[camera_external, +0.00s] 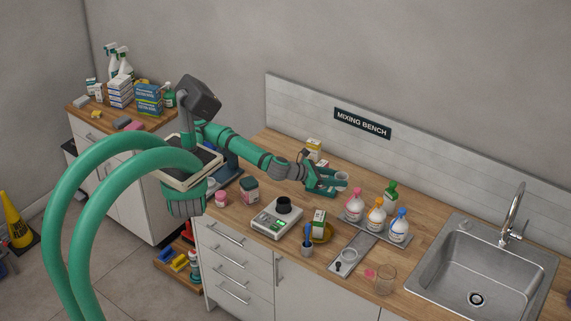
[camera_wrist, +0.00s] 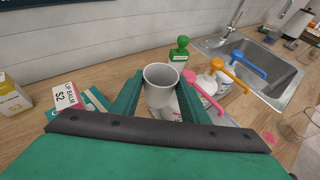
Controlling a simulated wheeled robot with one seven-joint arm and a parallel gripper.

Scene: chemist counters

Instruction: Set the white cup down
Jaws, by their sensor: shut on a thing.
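The white cup (camera_external: 342,178) is held at the end of my arm, over the back middle part of the wooden counter. In the wrist view the cup (camera_wrist: 162,92) is upright, its open rim toward the camera, and looks empty. My gripper (camera_wrist: 159,98) has one green finger on each side of the cup and is shut on it. In the external view my gripper (camera_external: 334,181) is left of the pump bottles. The cup's base is hidden, so I cannot tell how far it is above the counter (camera_external: 440,215).
Pink, orange and blue pump bottles (camera_external: 376,217) stand on a tray just right of the cup. A lip balm box (camera_wrist: 70,97) lies left of my gripper. A scale (camera_external: 276,218) is front left; a sink (camera_external: 490,265) is right.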

